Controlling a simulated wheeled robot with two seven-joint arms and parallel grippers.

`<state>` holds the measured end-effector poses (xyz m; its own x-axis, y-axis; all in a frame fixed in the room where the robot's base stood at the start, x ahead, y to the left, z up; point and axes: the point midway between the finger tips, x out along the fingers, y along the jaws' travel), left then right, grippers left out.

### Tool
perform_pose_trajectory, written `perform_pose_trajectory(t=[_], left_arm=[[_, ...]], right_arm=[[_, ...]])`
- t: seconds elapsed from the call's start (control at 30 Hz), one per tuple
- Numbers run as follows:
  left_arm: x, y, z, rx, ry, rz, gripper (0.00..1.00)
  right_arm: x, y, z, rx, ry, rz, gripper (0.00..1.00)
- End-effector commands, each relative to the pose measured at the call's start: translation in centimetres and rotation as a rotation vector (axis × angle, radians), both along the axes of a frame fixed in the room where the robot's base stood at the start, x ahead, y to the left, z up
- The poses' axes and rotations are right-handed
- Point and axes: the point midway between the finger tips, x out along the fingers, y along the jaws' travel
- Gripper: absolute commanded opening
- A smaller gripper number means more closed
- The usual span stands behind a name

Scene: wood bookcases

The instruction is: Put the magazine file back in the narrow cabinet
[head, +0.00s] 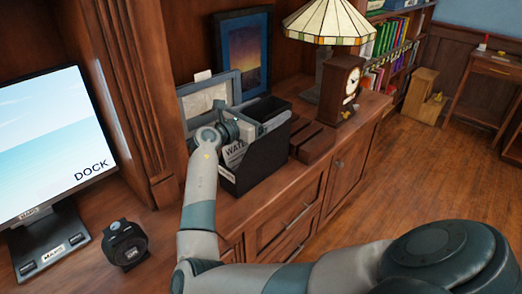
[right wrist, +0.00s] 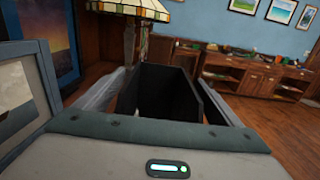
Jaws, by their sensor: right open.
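A black magazine file (head: 262,166) stands on the wood cabinet top, with papers in it, one lettered "WATE". A second black open-topped box shape (head: 266,106) shows just behind it; I cannot tell whether they are separate. My right gripper (head: 238,128) is at the file's upper left, its fingertips partly hidden. In the right wrist view my right gripper (right wrist: 158,98) is open, its two fingers apart with a black open-topped file (right wrist: 203,98) between and beyond them. I cannot tell whether they touch it. Which part is the narrow cabinet is unclear. My left gripper is not in view.
Picture frames (head: 244,50) lean behind the file. A stained-glass lamp (head: 328,22), a wooden clock (head: 340,88) and brown blocks (head: 312,142) stand to its right. A monitor (head: 50,145) and a small black device (head: 124,243) are at left. Open floor (head: 420,165) lies right.

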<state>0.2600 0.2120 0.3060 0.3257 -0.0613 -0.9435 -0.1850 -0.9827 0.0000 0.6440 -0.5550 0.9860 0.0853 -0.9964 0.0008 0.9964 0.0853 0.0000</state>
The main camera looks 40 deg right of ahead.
Motion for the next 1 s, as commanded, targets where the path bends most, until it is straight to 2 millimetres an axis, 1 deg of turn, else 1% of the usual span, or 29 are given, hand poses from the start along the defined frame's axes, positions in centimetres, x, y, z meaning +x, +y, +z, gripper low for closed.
perform_pose_trajectory(t=[0.27, 0.3, 0.37, 0.4, 0.47, 0.5, 0.53, 0.57, 0.83, 1.0], left_arm=[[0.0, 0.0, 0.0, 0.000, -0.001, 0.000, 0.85], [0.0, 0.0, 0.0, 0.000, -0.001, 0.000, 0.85], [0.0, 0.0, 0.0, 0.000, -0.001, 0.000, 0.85], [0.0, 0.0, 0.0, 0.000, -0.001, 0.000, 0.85], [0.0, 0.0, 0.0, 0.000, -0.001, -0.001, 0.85], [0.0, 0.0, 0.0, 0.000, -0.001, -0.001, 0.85], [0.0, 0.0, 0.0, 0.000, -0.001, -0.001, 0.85], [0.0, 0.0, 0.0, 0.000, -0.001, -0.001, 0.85], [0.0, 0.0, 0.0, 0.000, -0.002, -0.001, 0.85], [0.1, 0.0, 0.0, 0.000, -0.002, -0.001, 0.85]], right_arm=[[0.0, 0.0, 0.0, 0.000, 0.000, 0.000, 0.88], [0.0, 0.0, 0.0, 0.000, 0.000, 0.000, 0.79], [0.0, 0.0, 0.0, 0.000, 0.000, 0.000, 0.64], [0.0, 0.0, 0.0, 0.000, 0.000, 0.000, 0.55], [0.0, 0.0, 0.0, 0.000, 0.000, 0.000, 0.40], [0.0, 0.0, 0.0, 0.000, 0.000, 0.000, 0.31], [0.0, 0.0, 0.0, 0.000, 0.000, 0.000, 0.24], [0.0, 0.0, 0.1, -0.001, -0.001, 0.000, 0.20], [0.0, 0.0, 0.3, -0.001, -0.001, 0.000, 0.20], [0.1, 0.0, 1.5, -0.002, -0.004, 0.000, 0.20]])
